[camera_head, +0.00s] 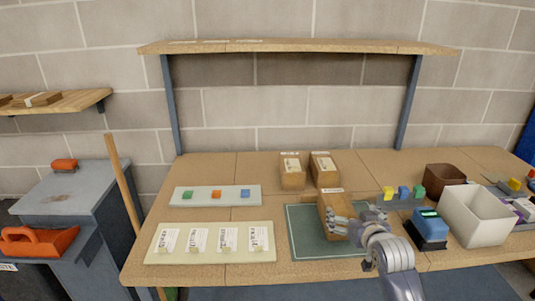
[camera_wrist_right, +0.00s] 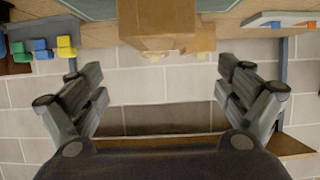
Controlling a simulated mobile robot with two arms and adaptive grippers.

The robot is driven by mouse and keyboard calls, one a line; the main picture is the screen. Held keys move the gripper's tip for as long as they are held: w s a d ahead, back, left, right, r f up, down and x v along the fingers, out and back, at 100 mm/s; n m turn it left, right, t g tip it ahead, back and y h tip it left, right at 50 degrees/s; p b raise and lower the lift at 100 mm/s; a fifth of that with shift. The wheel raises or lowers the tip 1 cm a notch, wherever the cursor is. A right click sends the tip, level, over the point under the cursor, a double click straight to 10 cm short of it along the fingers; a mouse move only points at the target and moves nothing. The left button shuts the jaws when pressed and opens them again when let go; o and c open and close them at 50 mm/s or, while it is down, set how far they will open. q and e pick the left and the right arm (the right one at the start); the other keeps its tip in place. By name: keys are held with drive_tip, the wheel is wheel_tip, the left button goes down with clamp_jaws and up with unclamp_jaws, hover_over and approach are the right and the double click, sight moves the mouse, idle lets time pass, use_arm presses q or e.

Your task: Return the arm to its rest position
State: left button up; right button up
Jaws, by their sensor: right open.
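My right gripper (camera_head: 341,226) is over the green mat (camera_head: 305,240) on the workbench, its arm coming in from the lower right. In the right wrist view, the gripper (camera_wrist_right: 160,70) has its fingers wide apart with nothing between them. A brown cardboard box (camera_head: 327,204) stands on the mat just behind the fingers, partly hidden by them. It also shows in the right wrist view (camera_wrist_right: 158,22), beyond the fingertips; I cannot tell whether they touch it. My left gripper is in neither view.
Two more boxes (camera_head: 292,172) stand behind the mat. Right of the arm are a blue device (camera_head: 429,230), a white bin (camera_head: 474,215) and a brown bin (camera_head: 444,176). A tray (camera_head: 216,195) and a card board (camera_head: 206,255) lie left. A shelf (camera_head: 300,46) spans above.

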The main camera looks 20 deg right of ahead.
drive_tip(key=shift+n+g+y, duration=0.5)
drive_tip(key=shift+n+g, duration=0.1)
drive_tip(key=shift+g, duration=0.2)
drive_tip(key=s+a+f, duration=0.2)
drive_tip(key=f, duration=0.1)
drive_tip(key=s+a+f, duration=0.2)
drive_tip(key=s+a+f+n+g+y, duration=0.1)
drive_tip(key=s+a+f+g, duration=0.3)
drive_tip(key=s, duration=0.6)
drive_tip(key=s+a+f+n+g+y, duration=0.1)
drive_tip(key=s+a+f, duration=0.3)
drive_tip(key=s+a, duration=0.4)
drive_tip(key=s+a+f+n+g, duration=0.25)
drive_tip(key=s+a+f, duration=0.2)
drive_tip(key=s, duration=0.65)
wheel_tip(320, 180, down, 25)
drive_tip(key=g, duration=0.2)
drive_tip(key=s+d+f, duration=0.1)
drive_tip(key=s+f, duration=0.7)
drive_tip(key=s, duration=0.1)
drive_tip(key=s+d+f+g, duration=0.1)
drive_tip(key=s+d+f, duration=0.1)
drive_tip(key=s+f, duration=0.6)
drive_tip(key=shift+s+d+f, duration=0.3)
drive_tip(key=shift+s+f, duration=0.05)
drive_tip(key=shift+s, duration=0.15)
